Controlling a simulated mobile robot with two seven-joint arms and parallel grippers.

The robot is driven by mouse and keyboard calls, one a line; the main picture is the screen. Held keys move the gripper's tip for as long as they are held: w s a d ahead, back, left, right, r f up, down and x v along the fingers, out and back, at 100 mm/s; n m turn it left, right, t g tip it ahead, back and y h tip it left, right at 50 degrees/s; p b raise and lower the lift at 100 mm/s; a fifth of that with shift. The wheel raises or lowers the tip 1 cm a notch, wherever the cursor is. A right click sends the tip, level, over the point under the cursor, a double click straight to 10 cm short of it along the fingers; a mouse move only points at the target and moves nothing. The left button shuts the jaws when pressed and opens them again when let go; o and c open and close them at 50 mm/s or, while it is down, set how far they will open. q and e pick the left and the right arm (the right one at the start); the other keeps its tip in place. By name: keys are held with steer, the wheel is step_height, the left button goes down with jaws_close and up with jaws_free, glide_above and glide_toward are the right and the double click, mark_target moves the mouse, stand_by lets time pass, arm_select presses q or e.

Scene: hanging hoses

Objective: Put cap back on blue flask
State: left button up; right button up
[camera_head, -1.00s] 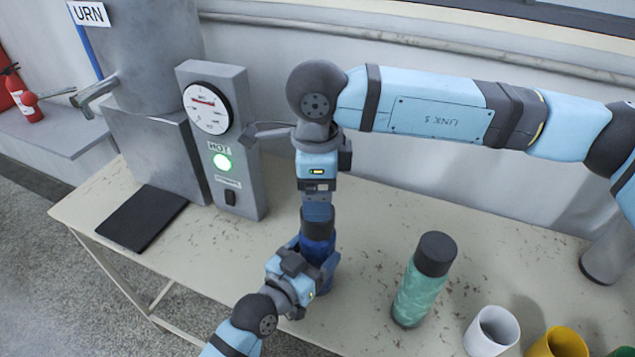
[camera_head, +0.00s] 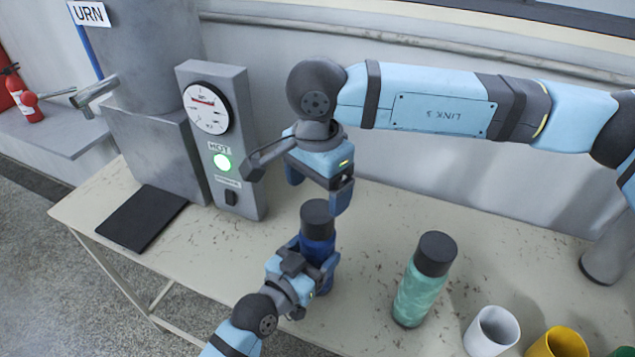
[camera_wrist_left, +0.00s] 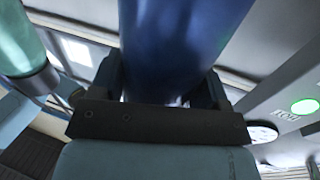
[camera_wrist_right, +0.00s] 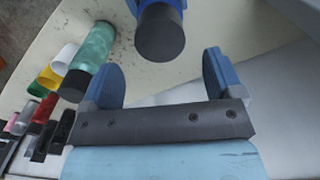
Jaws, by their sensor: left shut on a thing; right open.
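The blue flask (camera_head: 318,241) stands upright on the table, with its dark cap (camera_head: 318,215) on top. My left gripper (camera_head: 318,262) is shut around the flask's body; the left wrist view shows the blue body (camera_wrist_left: 180,45) between its fingers. My right gripper (camera_head: 318,192) is open and empty, just above and slightly behind the cap. In the right wrist view the cap (camera_wrist_right: 160,33) lies beyond the open fingers (camera_wrist_right: 160,80), apart from them. Whether the cap is fully seated cannot be told.
A teal flask with a dark cap (camera_head: 424,280) stands to the right. White (camera_head: 492,332) and yellow (camera_head: 560,345) cups are at front right. The urn's gauge panel (camera_head: 222,140) and a black mat (camera_head: 142,218) are at left. Bare table lies between the mat and blue flask.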

mark_target(318, 211)
step_height(318, 211, down, 8)
steer(key=shift+r, duration=0.1)
stand_by(0.4)
steer(key=c, duration=0.9)
steer(key=shift+m, duration=0.9)
steer(key=shift+c, duration=0.2)
steer(key=o, duration=1.1)
step_height(318, 211, up, 12)
steer(key=shift+r, duration=0.1)
